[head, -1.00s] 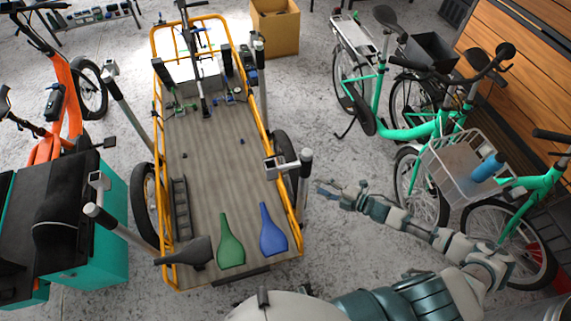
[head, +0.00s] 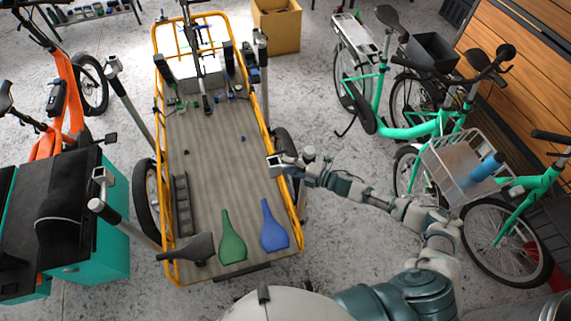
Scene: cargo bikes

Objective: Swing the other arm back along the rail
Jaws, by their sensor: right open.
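The cargo bike's flat bed (head: 205,140) is framed by a yellow rail (head: 292,210). My right gripper (head: 291,162) is open at this post top, beside the bracket. Whether it touches either is not clear, and it partly hides the post. Another grey post (head: 262,80) stands upright farther back on the right. On the left, two grey posts (head: 130,105) (head: 128,225) lean outward. My left gripper is not in view.
A green bottle-shaped item (head: 231,240), a blue one (head: 272,228) and a dark saddle (head: 188,248) lie at the bed's front. A teal box (head: 90,240) stands left. Green bikes (head: 430,125) stand right. Grey floor between them is clear.

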